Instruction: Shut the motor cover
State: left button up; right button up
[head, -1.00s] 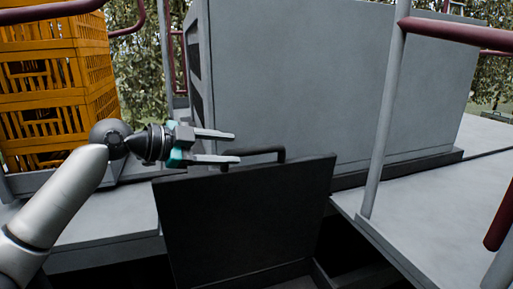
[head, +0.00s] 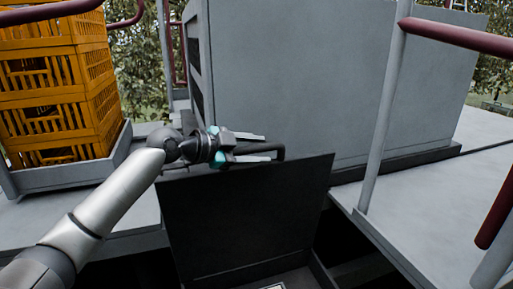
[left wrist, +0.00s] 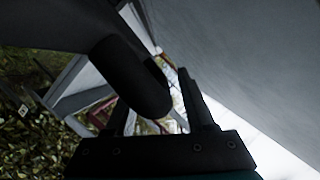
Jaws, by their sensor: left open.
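The motor cover (head: 245,215) is a dark flat panel standing raised over an open dark bay in the head view. Its black bar handle (head: 281,152) sits at the top edge. My left gripper (head: 266,148) is open at that edge, its fingers pointing right along the handle and hiding much of it. In the left wrist view, the rounded dark handle (left wrist: 130,75) reaches in close to the fingers (left wrist: 158,105). I cannot tell whether they touch it or whether it lies fully between them. My right gripper is not in view.
A large grey housing (head: 300,75) stands behind the cover. Yellow crates (head: 55,85) are stacked at the left. A grey post (head: 381,110) and dark red rails (head: 455,35) stand at the right, beside a grey deck (head: 420,210).

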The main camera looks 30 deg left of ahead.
pick_arm(q)
grip_shut()
dwell(0.4)
dwell(1.0)
